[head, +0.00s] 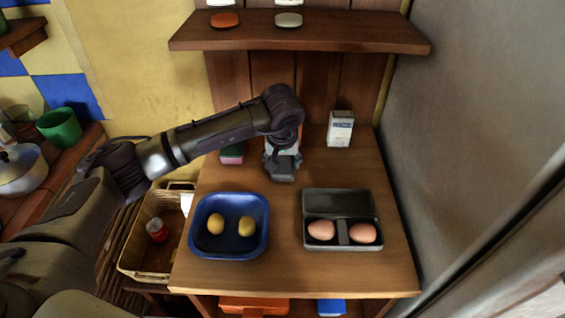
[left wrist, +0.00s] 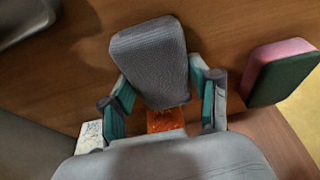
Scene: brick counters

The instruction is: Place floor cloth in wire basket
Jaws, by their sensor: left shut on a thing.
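My left gripper (head: 283,166) is over the back middle of the wooden counter. In the left wrist view its fingers (left wrist: 162,98) are shut on a grey, textured, block-like thing (left wrist: 150,60), which looks like the folded floor cloth. An orange patch (left wrist: 167,121) shows between the fingers behind it; I cannot tell what it belongs to. In the head view the arm and gripper hide much of that spot. A tan, woven-looking basket (head: 128,268), the only basket in view, stands lower, left of the counter, with a red-and-white jar inside. My right gripper is not in view.
A blue tray (head: 233,256) with two yellow round things and a dark box (head: 338,203) with two eggs stand in front. A pink-and-green sponge (head: 232,154) and a white carton (head: 340,128) flank the gripper. A shelf (head: 300,34) hangs above; a wall is right.

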